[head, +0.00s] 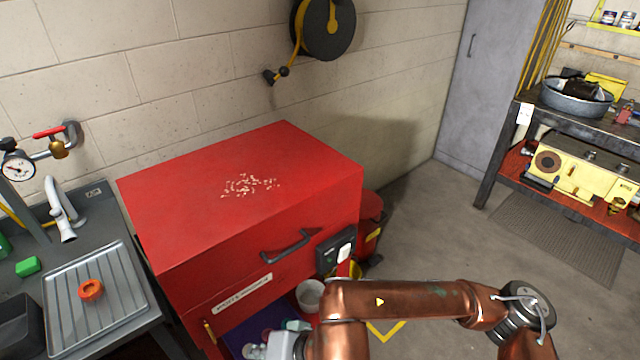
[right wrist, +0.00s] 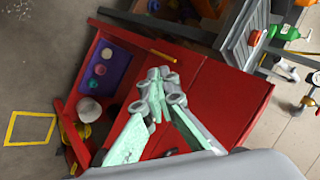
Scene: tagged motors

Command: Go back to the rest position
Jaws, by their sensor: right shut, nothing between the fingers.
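My right arm comes in from the lower right of the head view, copper-coloured and bent. My right gripper (head: 278,341) is at the bottom of the head view, in front of the red cabinet (head: 240,180) and partly cut off by the frame edge. In the right wrist view the pale green and grey fingers (right wrist: 157,82) are shut together with nothing between them. They show over the red cabinet front (right wrist: 200,85). My left gripper is in neither view.
Low in the cabinet, a purple-blue mat (right wrist: 108,52) bears round pieces beside a white bucket (right wrist: 88,109). A sink counter with a ribbed tray (head: 118,318) and orange ring (head: 91,290) stands left. A workbench (head: 600,130) stands right. Floor between is mostly clear.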

